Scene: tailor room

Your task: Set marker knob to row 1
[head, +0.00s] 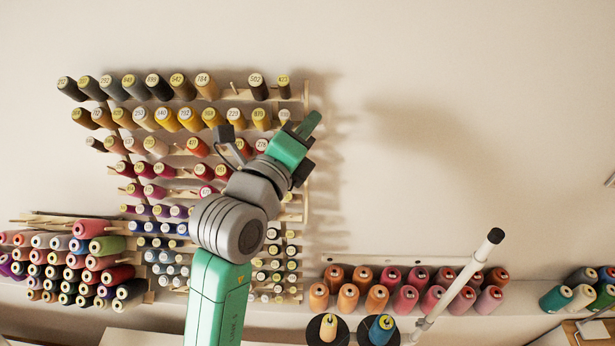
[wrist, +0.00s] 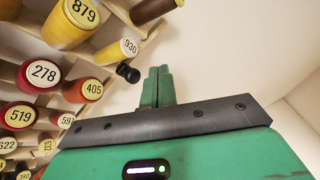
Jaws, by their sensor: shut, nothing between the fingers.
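A small black knob (wrist: 128,72), likely the marker knob, shows in the wrist view at the right edge of the spool rack, just below the spool labelled 930. My gripper (wrist: 158,70) is shut and empty, with its green fingers close to the right of the knob in that picture. A gap shows between them; the depth between them is hard to tell. In the head view my gripper (head: 314,118) is at the upper right side of the rack (head: 306,97). The knob cannot be made out there, likely behind my gripper or arm.
Numbered thread spools fill the rack rows; the spool labelled 930 (wrist: 126,47) and the spool labelled 405 (wrist: 90,90) are near the knob. The wall right of the rack is bare. A white pole (head: 460,290) stands at the lower right, before orange and pink spools.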

